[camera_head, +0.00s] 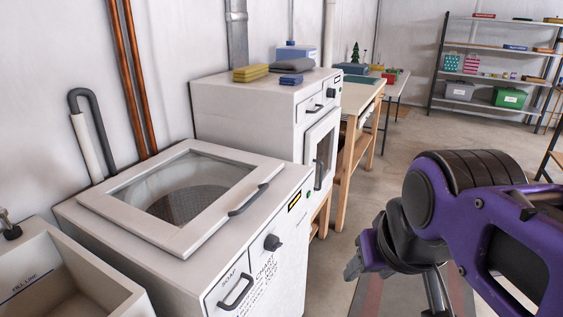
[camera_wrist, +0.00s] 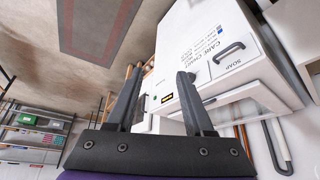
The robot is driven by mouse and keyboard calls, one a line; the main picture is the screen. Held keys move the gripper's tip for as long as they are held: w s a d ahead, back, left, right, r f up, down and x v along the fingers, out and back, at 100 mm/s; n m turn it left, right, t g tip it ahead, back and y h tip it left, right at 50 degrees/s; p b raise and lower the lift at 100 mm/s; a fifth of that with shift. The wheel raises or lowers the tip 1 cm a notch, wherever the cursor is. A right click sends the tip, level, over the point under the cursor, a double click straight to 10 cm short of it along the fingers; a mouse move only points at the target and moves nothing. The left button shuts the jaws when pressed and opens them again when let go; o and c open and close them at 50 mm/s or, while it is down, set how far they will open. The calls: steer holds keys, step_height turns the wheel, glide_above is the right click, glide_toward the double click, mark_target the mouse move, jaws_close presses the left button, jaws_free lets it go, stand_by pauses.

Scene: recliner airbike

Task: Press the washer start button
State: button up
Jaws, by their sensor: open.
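The washer (camera_head: 281,220) is a white top-loading machine with a closed glass lid.
A white sink (camera_head: 85,285) stands left of the washer. A second white machine (camera_head: 235,112) with folded cloths (camera_head: 250,73) on top stands behind it. A wooden table (camera_head: 362,100) and a shelf rack (camera_head: 500,75) are farther back. The floor before the washer is clear.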

jaws_close()
stand_by(1.7)
